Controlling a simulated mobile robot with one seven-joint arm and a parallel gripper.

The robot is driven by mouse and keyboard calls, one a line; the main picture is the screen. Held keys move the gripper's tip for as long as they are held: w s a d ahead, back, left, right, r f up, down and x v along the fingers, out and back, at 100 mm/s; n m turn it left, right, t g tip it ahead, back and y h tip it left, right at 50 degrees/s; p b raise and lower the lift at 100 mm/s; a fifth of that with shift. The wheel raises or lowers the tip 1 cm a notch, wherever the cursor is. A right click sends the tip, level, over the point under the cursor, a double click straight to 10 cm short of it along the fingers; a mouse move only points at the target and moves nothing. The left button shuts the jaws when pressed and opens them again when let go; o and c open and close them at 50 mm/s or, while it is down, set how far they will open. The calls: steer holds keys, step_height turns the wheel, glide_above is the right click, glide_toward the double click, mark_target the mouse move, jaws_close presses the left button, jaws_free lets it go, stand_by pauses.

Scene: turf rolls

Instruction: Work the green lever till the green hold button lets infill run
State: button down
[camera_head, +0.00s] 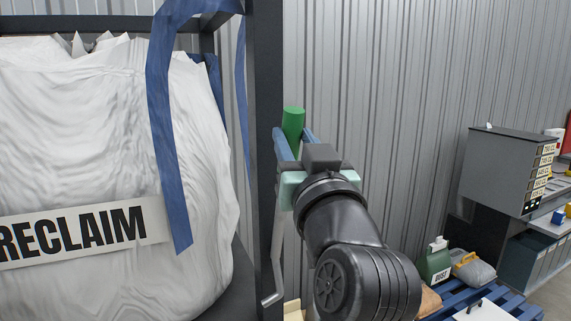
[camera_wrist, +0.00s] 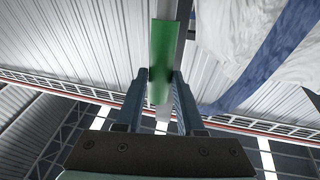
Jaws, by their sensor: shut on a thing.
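The green lever (camera_head: 293,121) stands upright beside the dark frame post in the head view. In the wrist view the green lever (camera_wrist: 161,55) runs between my two fingers. My gripper (camera_head: 293,138) is shut on the lever, with its blue fingers on either side of it; it also shows in the wrist view (camera_wrist: 160,95). I cannot make out the green hold button in either view. No flowing infill shows.
A white bulk bag marked RECLAIM (camera_head: 205,190) hangs at left with a blue strap (camera_head: 163,110), within a dark frame (camera_head: 264,60). At right are a grey cabinet (camera_head: 500,170), a green jug (camera_head: 436,262) and a blue pallet (camera_head: 490,296). A corrugated wall (camera_head: 390,80) stands behind.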

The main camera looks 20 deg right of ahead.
steer(key=s+f+m+t+h+b, duration=0.1)
steer(key=s+f+t+b, duration=0.2)
steer(key=b, duration=0.8)
steer(key=s+f, duration=0.2)
steer(key=s, duration=0.2)
steer(key=shift+s+d+t+h+b, duration=0.15)
steer(key=shift+s+t+h+b, duration=0.15)
steer(key=shift+s+t+b, duration=0.1)
steer(key=c, duration=0.9)
jaws_free()
steer(key=o, duration=0.4)
steer(key=shift+s+r, duration=0.1)
steer(key=shift+s, duration=0.1)
steer(key=shift+w, duration=0.1)
